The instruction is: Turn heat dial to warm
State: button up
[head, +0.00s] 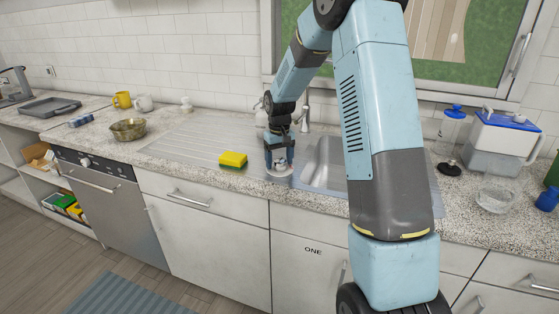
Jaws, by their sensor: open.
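My gripper (279,168) points down over the steel sink counter, just left of the sink basin. It is open. Its fingers are small here, and I cannot tell whether anything stands between them. The built-in appliance (108,195) at the left has a dark control panel with a small round dial (86,162) on it. The dial is far to the left of my gripper. Its markings and setting are too small to read. I cannot tell whether this is the heat dial, and no dial marked warm can be made out.
A yellow sponge (233,160) lies just left of my gripper. A brass bowl (128,129) stands further left. The sink (326,165) and faucet (305,115) are to the right. A blue-lidded container (502,140) and glass bowl (497,197) stand at the far right. The ribbed drainboard (195,145) is mostly clear.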

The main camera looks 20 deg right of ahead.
aim_at(279, 160)
notch_tip(279, 160, up, 14)
jog(key=shift+f, duration=0.2)
dwell(0.5)
jog(key=s+r+t, duration=0.1)
jog(key=s+r, duration=0.5)
jog(key=s, duration=0.3)
jog(key=s+r+t, duration=0.2)
jog(key=s+r, duration=0.3)
jog(key=s, duration=0.5)
jog(key=s+f+m+t, duration=0.1)
jog(key=s+t, duration=0.1)
jog(key=s, duration=1.6)
jog(key=shift+s+m+t, duration=0.3)
jog(key=shift+s+m, duration=0.05)
jog(key=shift+m, duration=0.05)
